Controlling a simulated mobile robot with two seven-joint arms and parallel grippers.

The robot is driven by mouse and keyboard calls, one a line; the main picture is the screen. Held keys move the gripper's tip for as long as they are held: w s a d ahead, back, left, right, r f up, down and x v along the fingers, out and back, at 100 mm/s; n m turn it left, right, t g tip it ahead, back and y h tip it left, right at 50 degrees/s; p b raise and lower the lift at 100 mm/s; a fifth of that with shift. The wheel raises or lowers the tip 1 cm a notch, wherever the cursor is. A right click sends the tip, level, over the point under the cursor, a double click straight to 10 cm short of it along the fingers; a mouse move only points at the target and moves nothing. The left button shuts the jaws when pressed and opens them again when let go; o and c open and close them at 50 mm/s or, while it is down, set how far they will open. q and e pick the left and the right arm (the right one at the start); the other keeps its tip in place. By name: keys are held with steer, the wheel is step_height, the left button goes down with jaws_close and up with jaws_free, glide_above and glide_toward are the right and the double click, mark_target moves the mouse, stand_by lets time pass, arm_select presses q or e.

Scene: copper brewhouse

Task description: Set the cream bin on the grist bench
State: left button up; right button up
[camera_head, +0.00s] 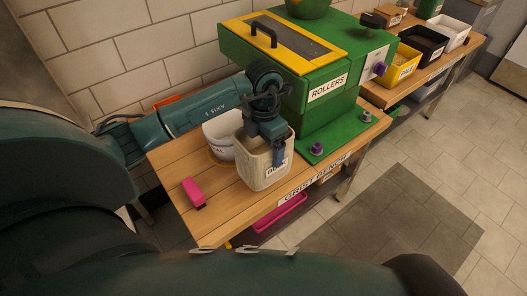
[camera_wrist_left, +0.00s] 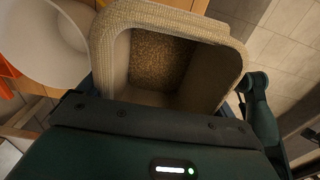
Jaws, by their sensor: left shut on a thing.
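The cream bin (camera_head: 258,170), with a label on its front, is upright at the front part of the grist bench (camera_head: 228,217). I cannot tell whether its base touches the wood. My left gripper (camera_head: 277,152) is shut on the bin's wall, with a finger partly covering the label. In the left wrist view the bin's rim (camera_wrist_left: 180,15) is close and its inside shows a grainy brown bottom. My right gripper is not in view.
A white tub (camera_head: 218,130) stands close to the bin's left. A pink object (camera_head: 193,192) lies on the front left of the bench. The green roller mill (camera_head: 330,110) stands at the right. Clear wood lies between the pink object and the bin.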

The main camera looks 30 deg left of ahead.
arm_select(q)
steer(key=shift+f, duration=2.4)
steer(key=shift+f, duration=0.15)
steer(key=o, duration=1.3)
